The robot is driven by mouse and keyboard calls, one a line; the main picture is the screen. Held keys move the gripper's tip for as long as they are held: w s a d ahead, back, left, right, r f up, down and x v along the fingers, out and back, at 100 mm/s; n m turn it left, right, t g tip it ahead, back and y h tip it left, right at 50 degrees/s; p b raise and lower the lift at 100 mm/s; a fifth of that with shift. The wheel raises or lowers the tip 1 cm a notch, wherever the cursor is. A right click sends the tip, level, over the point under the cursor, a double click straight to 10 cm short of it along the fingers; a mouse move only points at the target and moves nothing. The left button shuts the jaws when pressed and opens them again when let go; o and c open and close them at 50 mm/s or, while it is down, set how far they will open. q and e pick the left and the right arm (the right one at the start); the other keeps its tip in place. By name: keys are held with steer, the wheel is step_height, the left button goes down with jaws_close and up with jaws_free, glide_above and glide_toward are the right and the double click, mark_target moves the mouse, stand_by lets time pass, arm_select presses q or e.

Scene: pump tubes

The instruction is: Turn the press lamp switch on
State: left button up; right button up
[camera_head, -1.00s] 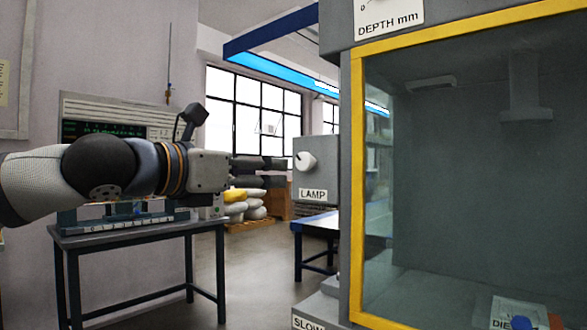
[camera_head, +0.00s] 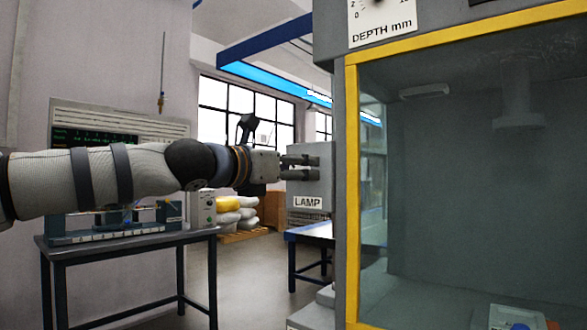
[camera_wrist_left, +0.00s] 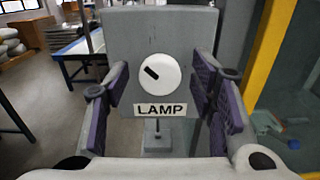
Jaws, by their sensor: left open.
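The lamp switch is a round white knob with a dark pointer mark, seen in the left wrist view (camera_wrist_left: 159,74). The mark slants toward the upper left. The knob sits on a grey box (camera_head: 312,185) above a LAMP label (camera_head: 307,202); the label also shows in the left wrist view (camera_wrist_left: 160,109). My left gripper (camera_head: 300,168) is open in front of the box, its fingers to either side of the knob. In the left wrist view its purple finger pads (camera_wrist_left: 160,98) flank the knob with gaps. In the head view the gripper hides the knob. My right gripper is not seen.
A press cabinet with a yellow-framed clear guard (camera_head: 351,200) stands close on the right of the lamp box. A dark table (camera_head: 130,245) with instruments stands at the left. A blue-edged table (camera_head: 310,231) and stacked sacks (camera_head: 235,215) are behind.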

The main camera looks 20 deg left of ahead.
arm_select(q)
steer(key=shift+c, duration=0.2)
steer(key=c, duration=1.1)
steer(key=shift+m, duration=0.3)
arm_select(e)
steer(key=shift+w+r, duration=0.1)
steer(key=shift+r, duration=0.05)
arm_select(q)
steer(key=m+p, duration=0.1)
steer(key=m, duration=0.2)
steer(key=shift+r+p, duration=0.15)
steer(key=shift+p, duration=0.2)
steer(key=m+p, duration=0.1)
steer(key=m, duration=0.4)
steer(key=shift+p, duration=0.35)
steer(key=m+p, duration=0.1)
steer(key=m, duration=0.3)
steer(key=shift+m, duration=0.4)
steer(key=shift+f+m+p, duration=0.2)
steer(key=shift+m+p, duration=0.25)
steer(key=shift+m, duration=1.75)
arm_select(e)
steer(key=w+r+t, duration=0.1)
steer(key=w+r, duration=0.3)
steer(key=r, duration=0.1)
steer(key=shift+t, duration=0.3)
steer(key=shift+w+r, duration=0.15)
